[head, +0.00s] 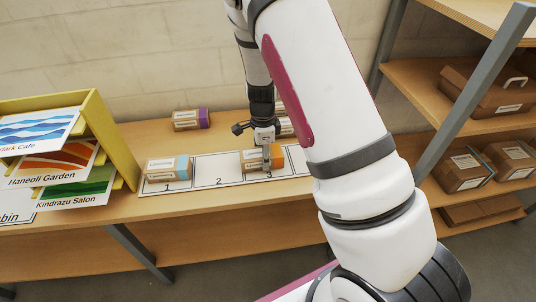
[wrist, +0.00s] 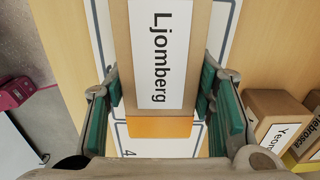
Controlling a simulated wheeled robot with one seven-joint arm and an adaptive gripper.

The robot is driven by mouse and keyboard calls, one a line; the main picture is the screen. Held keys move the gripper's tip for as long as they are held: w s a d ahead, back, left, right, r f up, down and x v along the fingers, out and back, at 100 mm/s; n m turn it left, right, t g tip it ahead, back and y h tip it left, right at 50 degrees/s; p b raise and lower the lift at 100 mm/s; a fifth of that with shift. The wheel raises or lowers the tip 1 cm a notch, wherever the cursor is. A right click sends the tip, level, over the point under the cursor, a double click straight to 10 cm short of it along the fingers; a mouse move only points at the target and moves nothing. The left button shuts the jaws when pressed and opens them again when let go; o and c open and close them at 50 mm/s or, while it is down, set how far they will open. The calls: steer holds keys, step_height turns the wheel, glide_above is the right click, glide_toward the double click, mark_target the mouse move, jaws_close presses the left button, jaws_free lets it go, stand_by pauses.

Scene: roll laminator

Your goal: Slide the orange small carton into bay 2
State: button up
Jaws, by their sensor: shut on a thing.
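The orange small carton (head: 254,167) is a brown box with an orange end and a white label. It is at bay 3 of the numbered strip (head: 207,168), to the right of bay 2. My gripper (head: 268,158) is above it, shut on its sides. In the wrist view the carton (wrist: 160,126) reads "Ljomberg" and sits between the green-padded fingers (wrist: 163,108). I cannot tell whether its underside touches the strip. Bay 2 (head: 218,170) is empty between bay 1 and the held carton. A blue-ended carton (head: 167,168) stands in bay 1.
A purple-ended carton (head: 190,119) stands behind the strip. Another carton (head: 285,127) is partly hidden behind my gripper. In the wrist view, a brown carton (wrist: 268,112) stands right of the strip. A yellow sign rack (head: 122,150) is at the left. Shelves (head: 448,88) stand at the right.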

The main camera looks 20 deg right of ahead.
mark_target(222, 168)
steer(key=shift+w+a, duration=0.6)
steer(key=shift+a, duration=1.5)
steer(key=shift+w+a, duration=0.65)
steer(key=shift+a, duration=1.45)
steer(key=shift+w+a, duration=0.6)
steer(key=shift+a, duration=1.5)
steer(key=o, duration=1.3)
steer(key=o, duration=0.5)
steer(key=shift+r+p, duration=1.35)
steer(key=shift+r, duration=1.65)
steer(key=shift+r, duration=0.1)
